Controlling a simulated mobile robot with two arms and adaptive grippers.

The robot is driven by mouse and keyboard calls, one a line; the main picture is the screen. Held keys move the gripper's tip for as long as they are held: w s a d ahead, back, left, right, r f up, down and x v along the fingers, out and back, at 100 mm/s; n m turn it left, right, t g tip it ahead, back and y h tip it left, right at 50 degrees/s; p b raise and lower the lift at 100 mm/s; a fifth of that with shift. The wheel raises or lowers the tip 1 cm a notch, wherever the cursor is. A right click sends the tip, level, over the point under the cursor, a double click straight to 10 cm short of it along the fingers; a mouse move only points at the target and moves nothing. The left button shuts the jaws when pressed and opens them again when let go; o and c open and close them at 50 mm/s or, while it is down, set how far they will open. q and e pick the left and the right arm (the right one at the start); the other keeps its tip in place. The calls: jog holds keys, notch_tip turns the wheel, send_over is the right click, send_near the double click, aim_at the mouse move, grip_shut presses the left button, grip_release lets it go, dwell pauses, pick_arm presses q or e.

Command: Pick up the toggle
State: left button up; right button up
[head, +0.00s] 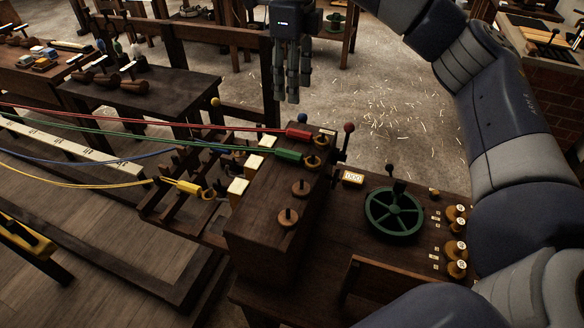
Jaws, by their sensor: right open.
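My right gripper (292,92) hangs from the top of the head view, fingers down, open and empty, well above and behind the dark wooden headstock (270,215). On or by the headstock are a red sleeve (298,132) and a green sleeve (288,156) at rope ends, beside wooden pegs. A yellow sleeve (188,187) hangs at the end of the yellow rope, left of the headstock. I cannot tell for sure which piece is the toggle. My left gripper is not in view.
A green handwheel (394,212) and several round wooden knobs (456,250) are on the bench at right. A red-knobbed lever (347,140) stands behind the headstock. Taut ropes cross the left side. Dark tables (185,92) stand at back left. Straw-strewn floor (400,110) is open behind.

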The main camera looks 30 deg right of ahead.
notch_tip(320, 180, down, 6)
jog(key=b, duration=0.4)
send_over(291, 152)
jog(key=f, duration=0.7)
jog(key=shift+d+b, duration=0.2)
jog(key=shift+b, duration=0.1)
jog(key=f, duration=0.1)
jog(key=f+p, duration=0.1)
jog(key=f, duration=0.2)
jog(key=shift+a+f+p, duration=0.1)
jog(key=shift+a+p, duration=0.15)
jog(key=shift+p, duration=0.1)
jog(key=shift+f, duration=0.5)
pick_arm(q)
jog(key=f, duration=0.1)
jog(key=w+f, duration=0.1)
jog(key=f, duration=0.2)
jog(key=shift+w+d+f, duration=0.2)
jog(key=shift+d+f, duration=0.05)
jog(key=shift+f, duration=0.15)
pick_arm(e)
jog(key=c, duration=1)
